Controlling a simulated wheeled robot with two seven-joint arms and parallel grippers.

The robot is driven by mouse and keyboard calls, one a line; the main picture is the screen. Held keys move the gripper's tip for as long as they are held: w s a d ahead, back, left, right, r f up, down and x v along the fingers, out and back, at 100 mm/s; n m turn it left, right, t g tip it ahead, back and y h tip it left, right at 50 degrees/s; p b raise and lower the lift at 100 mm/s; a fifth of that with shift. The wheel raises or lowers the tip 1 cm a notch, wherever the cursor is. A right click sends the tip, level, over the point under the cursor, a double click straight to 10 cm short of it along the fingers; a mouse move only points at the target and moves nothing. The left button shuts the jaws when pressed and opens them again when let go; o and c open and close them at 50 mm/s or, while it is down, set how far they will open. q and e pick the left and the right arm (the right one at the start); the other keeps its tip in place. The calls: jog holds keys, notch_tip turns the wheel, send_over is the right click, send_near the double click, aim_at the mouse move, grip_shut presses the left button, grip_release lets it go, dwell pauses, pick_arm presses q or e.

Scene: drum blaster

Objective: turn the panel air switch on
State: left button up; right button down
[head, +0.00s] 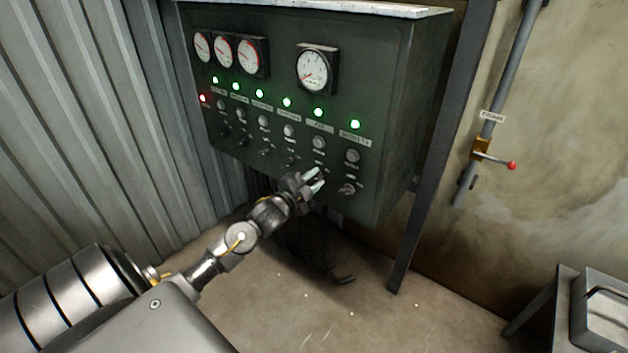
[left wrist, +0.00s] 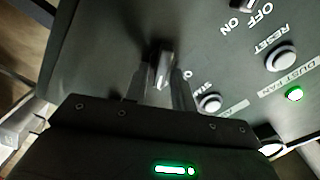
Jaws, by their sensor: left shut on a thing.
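The dark green control panel (head: 385,120) stands at the upper middle, with a row of rotary switches along its lower front. My left gripper (head: 314,181) is at the lower front of the panel, in the column left of the rightmost one. In the left wrist view my gripper (left wrist: 161,88) is shut on a switch knob (left wrist: 163,66), one finger on each side. This appears to be the air switch; its label is mostly hidden by the gripper, and its setting cannot be read. A green lamp (head: 318,112) above this column is lit. My right gripper is out of view.
The rightmost switch (head: 347,188) sits close beside my left gripper. Gauges (head: 317,70) and several lit green lamps are higher on the panel. A pipe valve with a red-tipped lever (head: 511,165) is on the right wall. A panel leg (head: 411,245) stands below right.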

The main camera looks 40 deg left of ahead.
pick_arm(q)
jog(key=o, duration=0.7)
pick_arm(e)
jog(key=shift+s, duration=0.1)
pick_arm(q)
jog(key=s, duration=1.1)
jog(key=shift+b, duration=0.35)
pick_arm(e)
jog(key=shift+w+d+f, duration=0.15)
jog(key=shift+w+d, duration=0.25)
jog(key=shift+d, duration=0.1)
pick_arm(q)
jog(key=shift+w, duration=0.1)
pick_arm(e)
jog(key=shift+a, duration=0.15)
